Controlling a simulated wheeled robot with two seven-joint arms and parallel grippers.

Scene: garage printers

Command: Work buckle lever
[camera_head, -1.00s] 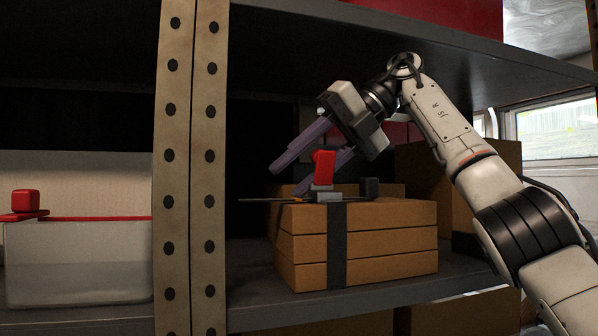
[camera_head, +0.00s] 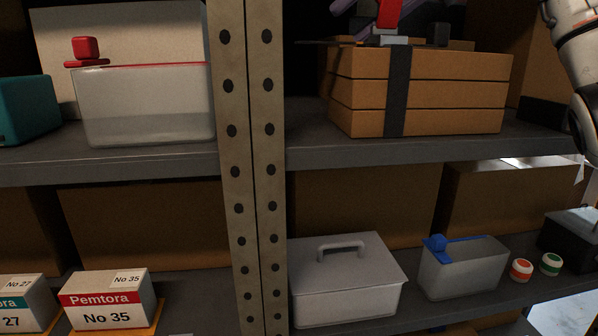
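A stack of brown wooden boxes or boards (camera_head: 430,92) stands on the upper right shelf, with a dark strap (camera_head: 398,92) down its front. On top is a grey metal buckle (camera_head: 388,39) with a red lever (camera_head: 388,12) standing up from it; the lever's top is cut off by the picture's edge. My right gripper (camera_head: 360,12) is at the top edge. Parts of its purple fingers show apart on both sides of the lever; its body is out of the picture. I cannot tell whether it touches the lever. My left gripper is not in view.
A small black block (camera_head: 437,34) sits on the stack, right of the buckle. A perforated post (camera_head: 250,130) stands left of it. A clear bin with a red rim (camera_head: 150,105) is further left. The lower shelf holds a grey lidded box (camera_head: 345,280) and a blue-rimmed bin (camera_head: 463,268).

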